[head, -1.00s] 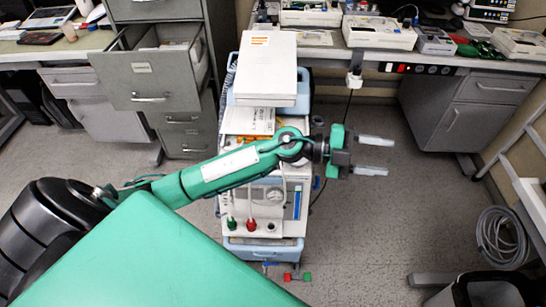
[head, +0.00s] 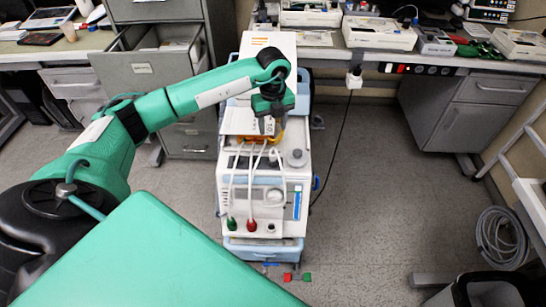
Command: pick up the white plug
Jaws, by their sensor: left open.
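The white plug (head: 354,79) is at the front edge of the desk, at the left end of a dark power strip, with a black cable hanging down from it. My left gripper (head: 268,127) is over the medical cart, pointing down, left of the plug and well apart from it. Its jaws are open, with nothing clearly seen between them. My right gripper is out of view.
The medical cart (head: 252,190) carries white devices and has several white hoses at its front. A grey cabinet (head: 165,75) with an open drawer stands at left. Infusion pumps (head: 380,32) stand on the desk.

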